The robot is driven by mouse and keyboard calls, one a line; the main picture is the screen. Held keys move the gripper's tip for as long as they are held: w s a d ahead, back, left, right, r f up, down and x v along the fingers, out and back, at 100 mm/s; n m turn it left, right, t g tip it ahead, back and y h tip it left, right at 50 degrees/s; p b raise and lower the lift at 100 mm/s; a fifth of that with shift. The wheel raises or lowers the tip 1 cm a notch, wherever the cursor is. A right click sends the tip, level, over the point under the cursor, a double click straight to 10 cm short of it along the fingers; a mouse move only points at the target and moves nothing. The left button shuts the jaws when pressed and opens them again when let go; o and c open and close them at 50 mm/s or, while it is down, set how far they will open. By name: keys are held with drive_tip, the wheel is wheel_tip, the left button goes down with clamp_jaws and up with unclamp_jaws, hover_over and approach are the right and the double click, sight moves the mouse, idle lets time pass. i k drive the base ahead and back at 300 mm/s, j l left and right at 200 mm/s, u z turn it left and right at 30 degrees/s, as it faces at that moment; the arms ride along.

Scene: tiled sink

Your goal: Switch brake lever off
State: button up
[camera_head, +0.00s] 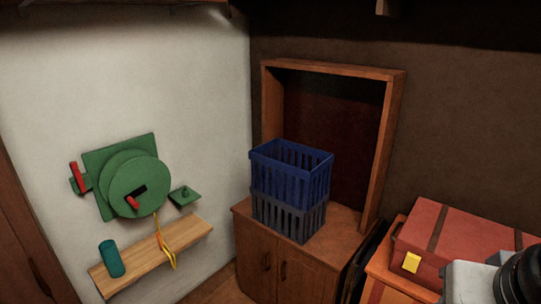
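A green wall device (112,165) with a large round disc (142,175) is mounted on the pale wall at the left. A red lever (75,176) stands nearly upright on a small green bracket at the device's left edge. A second, short red handle (132,202) sits low on the disc beside a black bar (138,190). I cannot tell for sure which of the two is the brake lever. Grey and black parts at the lower right corner look like part of my arm. My gripper's fingers are not in view, and nothing touches either lever.
Below the device, a wooden shelf (190,234) holds a teal cylinder (111,259), and a yellow cord (166,243) hangs over it. A small green plate (185,197) juts out beside the disc. Blue and grey baskets (290,172) stand on a cabinet (262,262). A red case (465,233) lies right.

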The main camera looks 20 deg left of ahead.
sight(73, 167)
drive_tip(key=u, duration=2.2)
drive_tip(key=i+l, duration=0.1)
drive_tip(key=i, duration=0.4)
drive_tip(key=i+l+u, duration=0.1)
drive_tip(key=i, duration=0.45)
drive_tip(key=i+l, duration=0.15)
drive_tip(key=i, duration=0.35)
drive_tip(key=i+l, duration=0.15)
drive_tip(key=i, duration=0.35)
drive_tip(key=j+u, duration=0.05)
